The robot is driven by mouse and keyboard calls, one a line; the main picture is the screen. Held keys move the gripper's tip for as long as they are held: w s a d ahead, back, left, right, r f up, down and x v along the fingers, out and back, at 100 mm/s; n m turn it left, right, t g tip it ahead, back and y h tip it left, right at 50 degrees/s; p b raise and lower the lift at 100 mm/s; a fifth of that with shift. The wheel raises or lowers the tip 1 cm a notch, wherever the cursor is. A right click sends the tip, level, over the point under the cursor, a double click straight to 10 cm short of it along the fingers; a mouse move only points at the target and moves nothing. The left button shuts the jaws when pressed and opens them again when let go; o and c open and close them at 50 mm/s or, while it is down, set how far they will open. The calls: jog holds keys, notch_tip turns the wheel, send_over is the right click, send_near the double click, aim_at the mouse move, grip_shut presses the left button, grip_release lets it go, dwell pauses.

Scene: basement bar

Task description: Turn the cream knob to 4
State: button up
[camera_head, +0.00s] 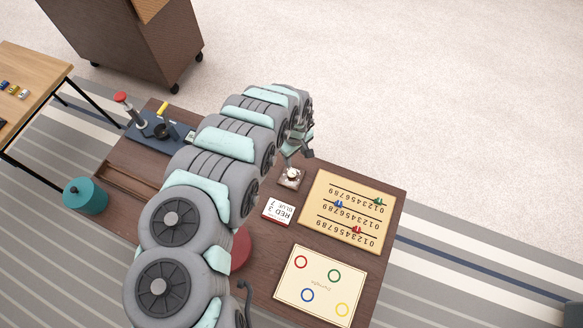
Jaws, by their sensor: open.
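The jaws are open. Whether a finger touches the knob cannot be told at this size. The numbers around the knob and where it points are too small to read. My arm hides part of the table to the left of the knob.
The tan number board (318,207) holds small coloured sliders. A board with coloured rings (320,287) lies in front. A dark blue lever device (152,130) stands at the back left.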

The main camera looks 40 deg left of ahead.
aim_at(292, 173)
jog(key=f+b, duration=0.1)
jog(key=f, duration=0.2)
jog(key=s+f+b, duration=0.1)
jog(key=f+b, duration=0.1)
jog(key=f, duration=0.2)
jog(key=f+b, duration=0.1)
jog(key=f, duration=0.2)
jog(key=shift+s+a+f+b, duration=0.15)
jog(key=shift+s+f+b, duration=0.15)
jog(key=shift+b, duration=0.1)
jog(key=shift+r, duration=0.1)
jog(key=shift+c, duration=0.3)
grip_shut()
